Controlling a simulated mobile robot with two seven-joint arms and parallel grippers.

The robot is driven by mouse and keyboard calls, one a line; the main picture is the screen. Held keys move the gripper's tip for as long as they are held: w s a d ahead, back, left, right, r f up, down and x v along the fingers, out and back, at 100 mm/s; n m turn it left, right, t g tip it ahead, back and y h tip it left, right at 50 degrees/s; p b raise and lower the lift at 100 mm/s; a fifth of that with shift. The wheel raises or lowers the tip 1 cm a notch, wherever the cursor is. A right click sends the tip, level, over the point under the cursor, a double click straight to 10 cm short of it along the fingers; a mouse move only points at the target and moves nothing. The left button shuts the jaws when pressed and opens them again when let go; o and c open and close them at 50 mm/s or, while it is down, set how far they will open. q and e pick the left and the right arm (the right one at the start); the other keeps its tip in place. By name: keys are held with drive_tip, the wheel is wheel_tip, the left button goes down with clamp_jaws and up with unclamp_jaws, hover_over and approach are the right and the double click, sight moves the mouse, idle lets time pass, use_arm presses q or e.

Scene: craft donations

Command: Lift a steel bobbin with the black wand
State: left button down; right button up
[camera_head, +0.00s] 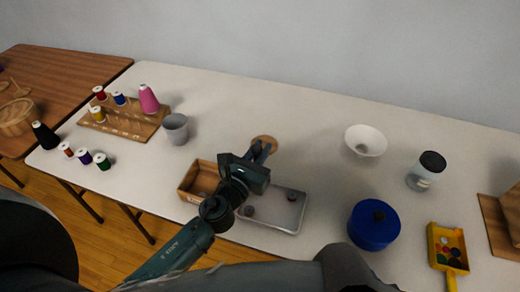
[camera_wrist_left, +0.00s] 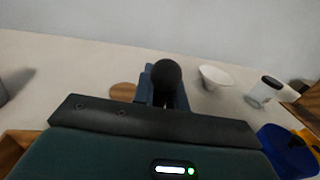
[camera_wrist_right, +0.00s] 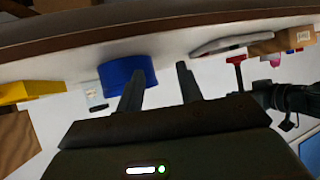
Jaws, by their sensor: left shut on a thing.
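My left gripper (camera_head: 262,152) is above the table near the tray's back edge. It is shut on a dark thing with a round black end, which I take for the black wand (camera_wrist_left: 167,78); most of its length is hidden. The grey metal tray (camera_head: 268,223) lies below and right of the gripper. A small greyish round piece (camera_head: 248,211), perhaps a bobbin, and a small dark reddish piece (camera_head: 291,197) lie in it. My right gripper (camera_wrist_right: 160,87) is open and empty.
A wooden box (camera_head: 190,181) adjoins the tray's left. A cork coaster (camera_head: 268,139) lies behind. A grey cup (camera_head: 176,129), spool rack (camera_head: 126,124), white bowl (camera_head: 365,141), lidded jar (camera_head: 425,172), blue pot (camera_head: 374,228) and yellow tray (camera_head: 446,247) surround it. The back middle is clear.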

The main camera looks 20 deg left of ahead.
drive_tip(key=d+p, duration=0.1)
drive_tip(key=p, duration=0.1)
drive_tip(key=s+d+g+h+p, duration=0.1)
drive_tip(key=p, duration=0.2)
drive_tip(key=shift+r+m, duration=0.3)
drive_tip(key=shift+r, duration=0.05)
drive_tip(key=shift+f, duration=0.1)
idle(0.4)
drive_tip(key=shift+s, duration=0.1)
